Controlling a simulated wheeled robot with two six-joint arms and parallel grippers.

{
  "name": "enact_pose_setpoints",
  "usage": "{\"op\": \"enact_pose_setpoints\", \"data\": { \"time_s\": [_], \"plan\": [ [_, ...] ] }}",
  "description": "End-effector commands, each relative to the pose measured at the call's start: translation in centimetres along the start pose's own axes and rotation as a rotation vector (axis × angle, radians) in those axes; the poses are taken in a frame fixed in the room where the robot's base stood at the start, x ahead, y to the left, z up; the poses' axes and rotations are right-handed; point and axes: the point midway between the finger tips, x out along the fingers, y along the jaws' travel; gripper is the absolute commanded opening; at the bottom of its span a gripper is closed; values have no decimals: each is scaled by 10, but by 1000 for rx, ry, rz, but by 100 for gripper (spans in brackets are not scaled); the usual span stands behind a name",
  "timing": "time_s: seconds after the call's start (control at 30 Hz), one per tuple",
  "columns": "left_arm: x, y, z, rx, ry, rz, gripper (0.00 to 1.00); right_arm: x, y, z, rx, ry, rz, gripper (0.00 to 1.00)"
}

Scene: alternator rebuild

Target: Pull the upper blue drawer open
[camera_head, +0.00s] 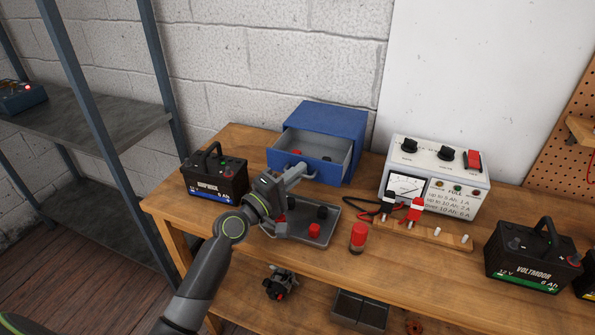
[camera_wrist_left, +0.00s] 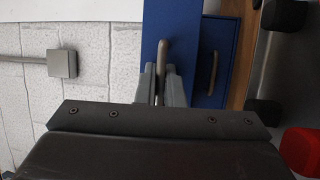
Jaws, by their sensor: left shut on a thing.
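The blue drawer cabinet (camera_head: 345,118) stands at the back of the workbench. Its upper drawer (camera_head: 335,150) is slid out toward me, and its grey inside shows small red and dark items. My left gripper (camera_head: 306,171) is at the drawer's front. In the left wrist view my left gripper (camera_wrist_left: 162,80) is shut on the upper drawer's handle (camera_wrist_left: 163,52), with a finger on each side. The lower drawer's front (camera_wrist_left: 224,40) has its own handle (camera_wrist_left: 213,72) and sits behind the upper front. My right gripper is not in view.
A grey tray (camera_head: 322,238) with red and black caps lies below my left gripper. A battery (camera_head: 213,178) stands left of the cabinet. A charger (camera_head: 440,165) with clamps and a red-capped jar (camera_head: 358,238) are to the right. A shelf rack (camera_head: 90,130) stands at left.

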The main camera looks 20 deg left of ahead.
Motion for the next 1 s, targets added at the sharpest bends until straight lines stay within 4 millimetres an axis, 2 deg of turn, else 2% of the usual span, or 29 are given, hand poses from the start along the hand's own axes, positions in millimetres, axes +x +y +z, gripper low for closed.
{"op": "enact_pose_setpoints", "data": {
  "time_s": [0.03,0.17,0.2,0.43,0.57,0.77,1.0],
  "plan": [
    [0,-1,0,0,1,-1,11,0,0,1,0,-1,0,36],
    [0,0,0,0,1,-1,28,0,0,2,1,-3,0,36],
    [0,0,0,0,1,-1,29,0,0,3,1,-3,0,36],
    [0,0,0,0,0,0,29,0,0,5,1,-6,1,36],
    [-8,-2,0,1,1,-1,29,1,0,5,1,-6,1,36],
    [-44,-4,0,2,1,-4,29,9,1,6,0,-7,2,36],
    [-101,-5,0,5,-1,-5,29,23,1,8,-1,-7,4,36]
  ]
}}
